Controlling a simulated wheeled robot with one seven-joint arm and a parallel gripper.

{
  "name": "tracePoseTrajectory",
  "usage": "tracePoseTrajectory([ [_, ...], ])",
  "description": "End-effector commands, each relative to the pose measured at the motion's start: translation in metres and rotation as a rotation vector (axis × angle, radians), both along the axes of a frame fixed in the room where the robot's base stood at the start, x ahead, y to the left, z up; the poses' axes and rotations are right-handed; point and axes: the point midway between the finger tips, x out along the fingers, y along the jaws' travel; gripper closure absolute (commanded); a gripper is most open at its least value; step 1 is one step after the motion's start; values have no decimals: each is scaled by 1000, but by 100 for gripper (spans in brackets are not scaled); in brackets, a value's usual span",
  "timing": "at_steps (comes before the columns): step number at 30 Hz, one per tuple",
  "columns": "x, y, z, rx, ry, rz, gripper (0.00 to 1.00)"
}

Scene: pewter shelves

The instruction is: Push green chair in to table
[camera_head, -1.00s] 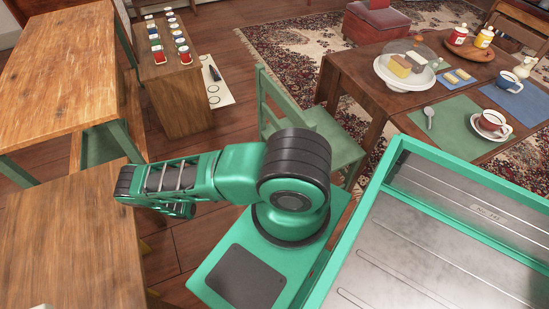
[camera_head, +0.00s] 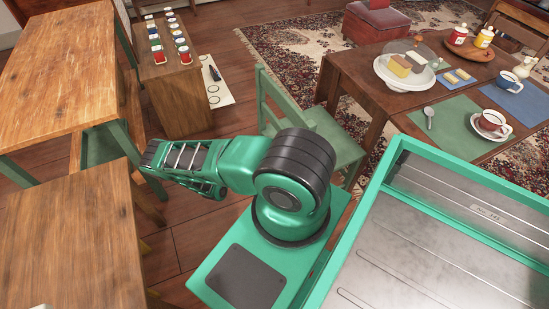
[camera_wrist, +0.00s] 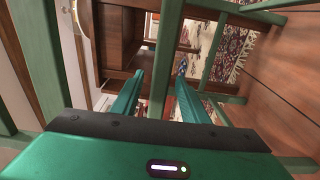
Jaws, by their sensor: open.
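The green chair (camera_head: 340,144) stands at the left side of the wooden dining table (camera_head: 345,76), its slatted back toward the left and its seat facing the table. My arm partly covers its lower part. My gripper (camera_wrist: 159,76) is open and empty in the wrist view, its two green fingers apart. Green wooden bars (camera_wrist: 40,55) stand around it there, at left and right; I cannot tell whether they belong to the chair. The gripper is hidden in the head view.
The dining table holds a cake stand (camera_head: 408,72), a cup on a saucer (camera_head: 491,125) and a spoon (camera_head: 429,117). A wooden bench (camera_head: 178,92) with small items and wooden tables (camera_head: 68,250) stand at left. A patterned rug (camera_head: 290,45) lies behind.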

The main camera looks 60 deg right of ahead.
Motion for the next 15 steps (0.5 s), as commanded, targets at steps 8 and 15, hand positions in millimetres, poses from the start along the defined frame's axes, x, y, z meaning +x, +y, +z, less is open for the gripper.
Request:
tracePoseTrajectory([
  [8, -1, -3, 0, 1, 0, 1, 59],
  [15, -1, -3, 0, 1, 0, 0, 100],
])
